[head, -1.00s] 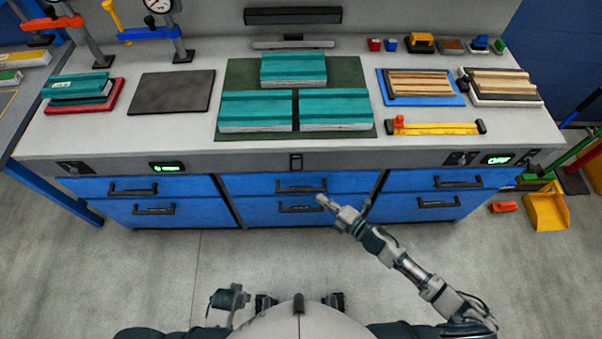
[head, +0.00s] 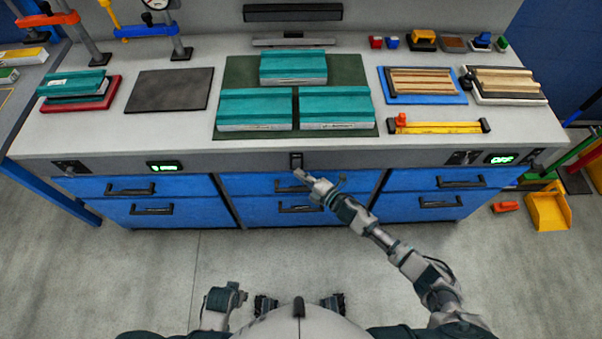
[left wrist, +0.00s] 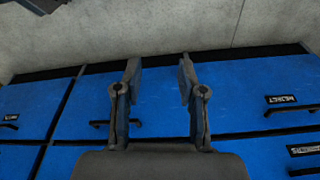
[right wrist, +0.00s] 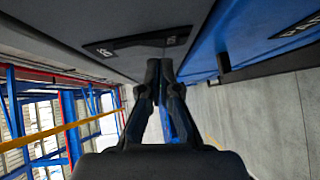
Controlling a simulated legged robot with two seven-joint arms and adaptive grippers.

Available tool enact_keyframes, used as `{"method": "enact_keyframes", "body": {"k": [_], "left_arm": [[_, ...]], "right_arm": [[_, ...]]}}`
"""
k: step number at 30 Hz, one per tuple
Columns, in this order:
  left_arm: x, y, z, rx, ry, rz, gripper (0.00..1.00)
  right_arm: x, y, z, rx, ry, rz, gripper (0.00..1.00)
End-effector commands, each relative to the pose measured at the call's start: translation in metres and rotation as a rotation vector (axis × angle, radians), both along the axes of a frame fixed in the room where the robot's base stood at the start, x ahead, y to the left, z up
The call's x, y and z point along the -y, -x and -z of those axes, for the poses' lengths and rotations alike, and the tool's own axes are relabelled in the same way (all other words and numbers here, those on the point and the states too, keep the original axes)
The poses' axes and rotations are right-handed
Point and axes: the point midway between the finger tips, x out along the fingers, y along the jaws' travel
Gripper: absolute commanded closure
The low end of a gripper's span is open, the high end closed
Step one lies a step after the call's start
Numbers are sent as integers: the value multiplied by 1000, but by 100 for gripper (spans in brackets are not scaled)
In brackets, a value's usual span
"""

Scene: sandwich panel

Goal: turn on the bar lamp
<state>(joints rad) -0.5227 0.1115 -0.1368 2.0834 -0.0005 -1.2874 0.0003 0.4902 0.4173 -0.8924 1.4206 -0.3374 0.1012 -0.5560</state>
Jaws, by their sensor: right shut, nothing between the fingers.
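The bar lamp (head: 292,12) is a long dark bar above the back of the bench; no glow shows on it. A small dark switch (head: 296,161) sits in the middle of the bench's grey front edge. My right gripper (head: 300,175) is shut and empty, just below and in front of this switch. In the right wrist view, its closed fingertips (right wrist: 160,66) are close to a dark switch plate (right wrist: 138,43) with pale marks; I cannot tell whether they touch. My left gripper (left wrist: 158,75) is open and empty in front of the blue drawers.
Green display panels (head: 164,167) and (head: 501,159) sit in the front edge at both sides. Blue drawers (head: 345,208) with black handles lie below. Teal-topped panels (head: 293,67) rest on a dark green mat (head: 235,75). A yellow clamp (head: 438,127) lies near the front right.

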Motion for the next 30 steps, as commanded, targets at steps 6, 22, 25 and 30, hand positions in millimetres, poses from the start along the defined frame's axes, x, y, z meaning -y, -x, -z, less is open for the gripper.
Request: {"method": "enact_keyframes", "body": {"k": [6,22,25,30], "left_arm": [[0,0,-4,2,0,0,60],[-1,1,-28,8,1,-2,60],[-1,0,-28,9,1,-2,60],[-1,1,-29,8,1,-2,60]], "right_arm": [[0,-6,1,0,0,0,100],[0,-9,2,34,0,-1,100],[0,-9,1,34,0,-1,100],[1,-8,3,33,0,-1,100]]}}
